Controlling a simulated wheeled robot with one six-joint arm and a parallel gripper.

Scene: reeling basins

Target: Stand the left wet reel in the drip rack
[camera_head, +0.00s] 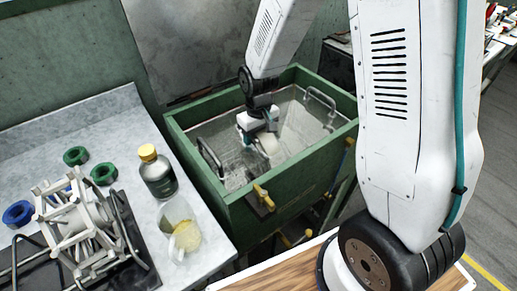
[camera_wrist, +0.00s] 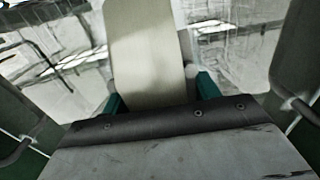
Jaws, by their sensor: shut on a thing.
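My gripper (camera_head: 257,134) is down inside the green-rimmed basin (camera_head: 290,180). In the wrist view its green fingertips (camera_wrist: 158,92) sit on either side of a broad, smooth, cream-coloured piece (camera_wrist: 146,45), shut on it. It shows in the head view as a pale shape (camera_head: 269,146) below the gripper; it looks like part of a wet reel, but most of it is hidden. On the counter at left, a whitish open-framed reel (camera_head: 86,222) sits at a dark rack (camera_head: 137,252) with black bars. Which reel is the left one cannot be told.
The grey counter (camera_head: 97,118) holds green rings (camera_head: 76,155), a blue ring (camera_head: 18,213), a dark bottle with a yellow cap (camera_head: 156,172) and a clear jug (camera_head: 180,230). Wire handles (camera_head: 320,102) rise at the basin's sides. A wooden top (camera_head: 262,277) lies in front.

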